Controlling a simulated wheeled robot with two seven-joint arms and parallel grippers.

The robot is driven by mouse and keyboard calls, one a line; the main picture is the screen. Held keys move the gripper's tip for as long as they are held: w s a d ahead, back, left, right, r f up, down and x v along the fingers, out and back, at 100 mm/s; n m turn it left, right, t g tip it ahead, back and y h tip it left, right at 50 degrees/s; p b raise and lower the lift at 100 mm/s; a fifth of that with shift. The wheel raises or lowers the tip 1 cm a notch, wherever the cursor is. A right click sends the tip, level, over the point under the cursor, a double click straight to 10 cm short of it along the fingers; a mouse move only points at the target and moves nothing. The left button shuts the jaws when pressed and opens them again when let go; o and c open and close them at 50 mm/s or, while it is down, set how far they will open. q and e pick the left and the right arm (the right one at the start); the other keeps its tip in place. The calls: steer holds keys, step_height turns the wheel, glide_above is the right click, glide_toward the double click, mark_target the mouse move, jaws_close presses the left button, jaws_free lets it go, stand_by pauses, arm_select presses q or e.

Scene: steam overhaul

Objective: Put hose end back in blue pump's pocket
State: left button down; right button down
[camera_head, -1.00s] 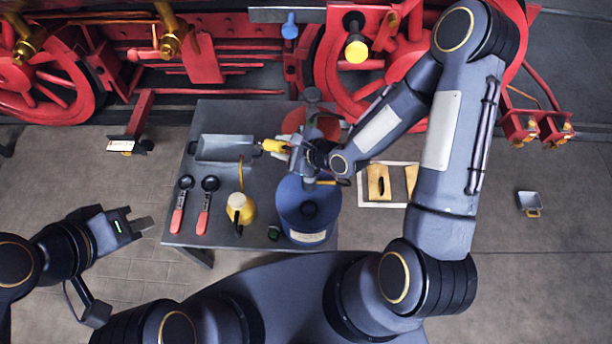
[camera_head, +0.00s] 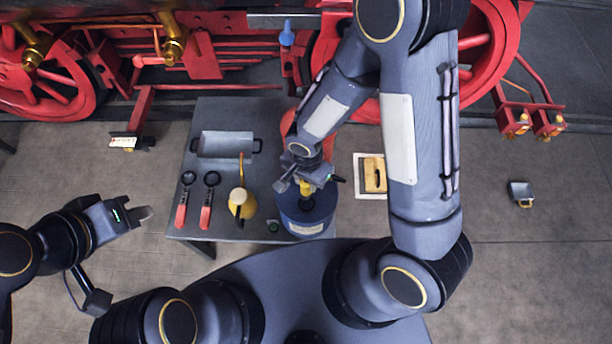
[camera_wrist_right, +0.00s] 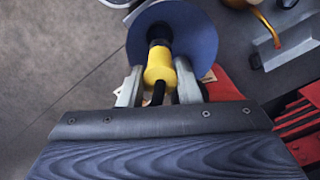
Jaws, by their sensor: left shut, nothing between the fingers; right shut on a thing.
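The blue pump (camera_head: 323,212) stands at the front right of the grey table; its round blue top also shows in the right wrist view (camera_wrist_right: 200,38). My right gripper (camera_head: 306,182) is above the blue pump, shut on the yellow hose end (camera_wrist_right: 159,66). The hose end has a black tip that points at the middle of the pump's top. The dark pocket there is mostly covered, so I cannot tell whether the tip is inside it. My left gripper (camera_head: 146,213) is shut and empty, left of the table.
On the table (camera_head: 225,172) are a grey tray (camera_head: 226,146), two red-handled tools (camera_head: 206,208) and a yellow oil can (camera_head: 241,203). A red round thing (camera_head: 289,122) is partly hidden behind my right arm. Red locomotive wheels (camera_head: 478,50) stand behind the table.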

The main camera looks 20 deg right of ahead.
steer(key=shift+f+b, duration=1.4)
steer(key=shift+f, duration=0.95)
steer(key=shift+f+b, duration=0.25)
steer(key=shift+b, duration=0.05)
steer(key=shift+f+b, duration=1.7)
steer(key=shift+b, duration=0.45)
steer(key=c, duration=1)
jaws_free()
steer(key=shift+o, duration=0.2)
step_height(320, 180, up, 8)
steer(key=shift+d+f, duration=0.1)
